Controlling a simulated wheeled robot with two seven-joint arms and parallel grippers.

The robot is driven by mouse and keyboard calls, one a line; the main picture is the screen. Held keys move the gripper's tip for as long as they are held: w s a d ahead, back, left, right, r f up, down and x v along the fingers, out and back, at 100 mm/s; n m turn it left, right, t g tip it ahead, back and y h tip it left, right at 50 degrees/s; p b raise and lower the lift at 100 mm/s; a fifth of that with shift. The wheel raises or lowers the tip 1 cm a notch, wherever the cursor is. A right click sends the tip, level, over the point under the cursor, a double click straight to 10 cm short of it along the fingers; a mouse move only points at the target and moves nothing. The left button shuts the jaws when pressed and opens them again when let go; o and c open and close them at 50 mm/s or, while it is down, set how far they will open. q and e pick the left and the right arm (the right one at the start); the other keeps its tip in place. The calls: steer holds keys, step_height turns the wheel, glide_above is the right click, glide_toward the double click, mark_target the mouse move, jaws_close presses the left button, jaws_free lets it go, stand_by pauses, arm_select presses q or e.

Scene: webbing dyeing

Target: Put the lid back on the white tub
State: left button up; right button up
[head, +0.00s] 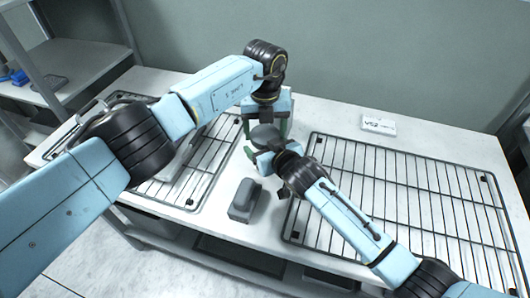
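My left gripper (266,128) comes down from above at the middle of the table, with its two green fingers spread apart. A round dark grey-green piece (265,136), which looks like the lid, shows between those fingers. I cannot tell if the fingers press on it. My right gripper (264,156) reaches in from the lower right, just in front of the round piece and close to it. Its fingertips are partly hidden, and I cannot tell if they touch the piece. I cannot make out the white tub; it may be hidden behind the grippers.
A dark grey block-shaped object (244,200) stands near the table's front edge. A wire rack (420,200) covers the right side; another rack (222,150) lies at the left, partly behind my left arm. A white label card (378,124) stands at the back. The wall is behind.

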arm_select(q)
steer(key=shift+c, duration=0.7)
steer(key=m, duration=0.3)
steer(key=o, duration=1)
steer(key=shift+c, duration=0.2)
steer(key=shift+o, duration=0.6)
steer(key=shift+d, duration=0.1)
steer(key=shift+r, duration=2.3)
